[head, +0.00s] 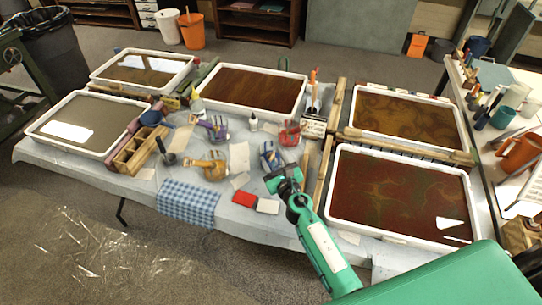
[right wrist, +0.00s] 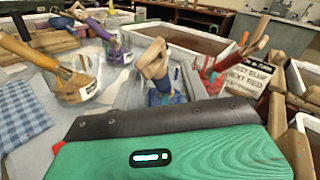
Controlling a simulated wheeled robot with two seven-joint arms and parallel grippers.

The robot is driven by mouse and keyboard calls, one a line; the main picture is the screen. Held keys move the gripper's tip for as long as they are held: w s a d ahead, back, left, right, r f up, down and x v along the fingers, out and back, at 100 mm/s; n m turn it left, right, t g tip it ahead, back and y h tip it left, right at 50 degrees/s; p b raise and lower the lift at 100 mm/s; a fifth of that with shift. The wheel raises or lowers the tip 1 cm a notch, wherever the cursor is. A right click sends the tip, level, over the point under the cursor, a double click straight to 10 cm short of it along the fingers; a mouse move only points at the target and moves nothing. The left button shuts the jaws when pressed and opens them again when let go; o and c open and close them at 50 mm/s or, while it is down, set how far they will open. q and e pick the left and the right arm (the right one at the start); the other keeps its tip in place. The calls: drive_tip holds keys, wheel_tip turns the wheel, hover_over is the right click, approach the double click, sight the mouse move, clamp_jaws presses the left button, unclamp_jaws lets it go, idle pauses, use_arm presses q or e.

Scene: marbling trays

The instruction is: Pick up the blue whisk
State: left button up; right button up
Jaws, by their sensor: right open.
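The blue whisk (right wrist: 158,68) stands tilted in a clear jar in the right wrist view, with a wooden handle and a blue lower part. In the head view its jar (head: 268,153) stands near the middle of the table. My right gripper (head: 281,176) is open and empty, just on the near side of that jar. In the right wrist view the gripper's green body and dark edge fill the bottom, and its fingertips are hard to make out. My left gripper is not in view.
Jars with an orange whisk (head: 211,168), a purple whisk (head: 216,127) and a red whisk (head: 289,134) stand close around. Several marbling trays, including a dark red one (head: 334,213), border the table. A red sponge (head: 244,198) and checked cloth (head: 190,203) lie in front.

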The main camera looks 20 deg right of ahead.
drive_tip(key=shift+w+a, duration=0.1)
drive_tip(key=shift+w, duration=0.75)
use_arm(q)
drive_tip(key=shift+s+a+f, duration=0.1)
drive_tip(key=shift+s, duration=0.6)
use_arm(e)
clamp_jaws()
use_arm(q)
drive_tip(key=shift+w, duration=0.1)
use_arm(e)
drive_tip(key=shift+r, duration=0.1)
